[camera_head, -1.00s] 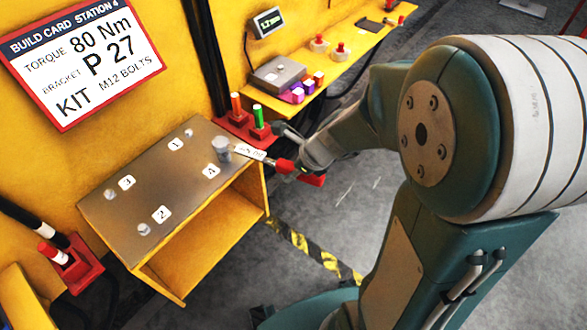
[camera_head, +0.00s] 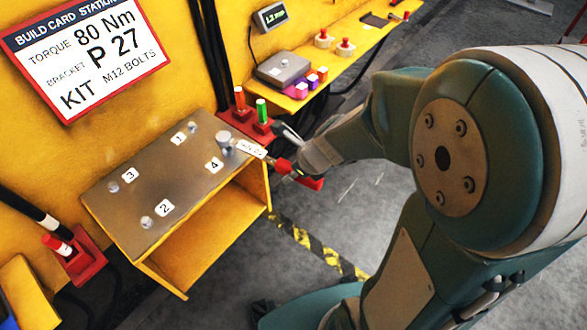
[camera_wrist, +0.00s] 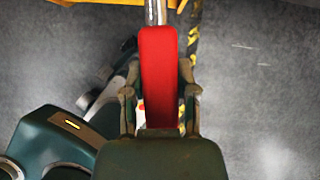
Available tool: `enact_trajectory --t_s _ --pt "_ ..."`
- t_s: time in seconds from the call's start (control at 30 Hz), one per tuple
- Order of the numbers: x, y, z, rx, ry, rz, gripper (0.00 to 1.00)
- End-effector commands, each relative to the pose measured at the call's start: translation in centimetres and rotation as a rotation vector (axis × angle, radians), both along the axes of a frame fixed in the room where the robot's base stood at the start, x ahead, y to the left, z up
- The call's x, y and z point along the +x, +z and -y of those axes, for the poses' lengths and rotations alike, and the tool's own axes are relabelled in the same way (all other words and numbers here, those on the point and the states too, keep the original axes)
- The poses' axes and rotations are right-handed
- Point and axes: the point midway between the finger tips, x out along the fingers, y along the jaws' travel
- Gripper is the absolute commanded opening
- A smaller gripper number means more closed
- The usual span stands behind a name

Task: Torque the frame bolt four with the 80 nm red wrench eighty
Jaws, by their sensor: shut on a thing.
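My gripper (camera_wrist: 160,105) is shut on the red handle of a wrench (camera_wrist: 158,60), which lies between both fingers in the wrist view. In the head view the red wrench (camera_head: 283,165) reaches left from my gripper (camera_head: 300,172), with a white label (camera_head: 251,149) on its shaft. Its grey head (camera_head: 226,142) is at the frame's right corner, beside the number 4 plate (camera_head: 214,164). Bolt four is hidden by the wrench head, and I cannot tell how well they are seated. Bolts one (camera_head: 192,127), two (camera_head: 146,222) and three (camera_head: 113,187) stand on the metal frame top (camera_head: 150,185).
A red holder (camera_head: 240,125) with orange and green handles stands close behind the wrench. Another red-handled tool (camera_head: 58,245) stands in a holder at lower left. A yellow shelf (camera_head: 345,62) carries a scale (camera_head: 283,69) and small blocks. Grey floor is open at right.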

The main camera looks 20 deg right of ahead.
Motion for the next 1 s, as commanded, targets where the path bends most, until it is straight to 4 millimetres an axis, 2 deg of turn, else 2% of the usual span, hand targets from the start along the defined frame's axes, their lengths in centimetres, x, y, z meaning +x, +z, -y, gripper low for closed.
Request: enact_trajectory --t_s 1.0 --pt "-1.1 0.2 -1.5 0.001 -0.095 0.004 0.00"
